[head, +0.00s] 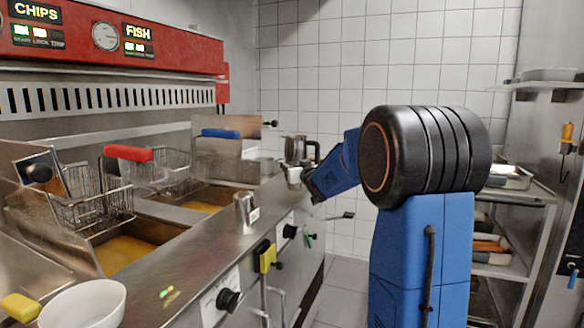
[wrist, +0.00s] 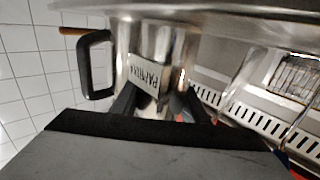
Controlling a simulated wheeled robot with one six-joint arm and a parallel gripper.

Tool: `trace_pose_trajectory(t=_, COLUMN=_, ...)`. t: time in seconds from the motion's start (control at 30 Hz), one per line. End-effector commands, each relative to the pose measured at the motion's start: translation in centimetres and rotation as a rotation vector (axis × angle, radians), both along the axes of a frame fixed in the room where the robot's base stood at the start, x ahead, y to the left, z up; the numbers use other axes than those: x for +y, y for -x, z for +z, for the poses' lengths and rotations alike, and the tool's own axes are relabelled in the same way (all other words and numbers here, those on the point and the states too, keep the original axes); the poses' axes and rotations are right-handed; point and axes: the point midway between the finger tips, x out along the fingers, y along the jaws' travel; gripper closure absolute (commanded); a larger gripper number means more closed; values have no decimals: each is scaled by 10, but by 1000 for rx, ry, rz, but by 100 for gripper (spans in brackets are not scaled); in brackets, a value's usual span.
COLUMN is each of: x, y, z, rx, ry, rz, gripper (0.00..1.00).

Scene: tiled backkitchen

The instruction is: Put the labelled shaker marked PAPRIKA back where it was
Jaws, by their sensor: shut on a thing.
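The shaker marked PAPRIKA (wrist: 146,78) is a metal shaker with a white label, which reads upside down in the wrist view. My gripper (wrist: 158,100) is shut on it, one dark finger on each side. In the head view the held shaker (head: 293,176) shows as a small piece with a white patch at the far end of the steel counter, beside my gripper (head: 304,182). I cannot tell whether its base touches the counter. A second metal shaker (head: 245,213) stands upright nearer on the counter; its label is too small to read.
A metal pot (head: 294,148) with a black handle stands close behind the held shaker. Fryer baskets with a red handle (head: 128,153) and a blue handle (head: 220,133) are at the left. A white bowl (head: 83,304) is at the near left. Bare counter lies between bowl and second shaker.

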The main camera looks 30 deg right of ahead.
Motion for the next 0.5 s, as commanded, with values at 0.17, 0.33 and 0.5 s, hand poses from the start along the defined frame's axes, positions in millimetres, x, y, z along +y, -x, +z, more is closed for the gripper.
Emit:
trace_pose_trajectory(t=0.17, x=0, y=0, z=-2, rx=0, ry=0, rz=0, gripper=41)
trace_pose_trajectory(t=0.33, x=0, y=0, z=-2, rx=0, ry=0, rz=0, gripper=41)
trace_pose_trajectory(t=0.5, x=0, y=0, z=1, rx=0, ry=0, rz=0, gripper=41)
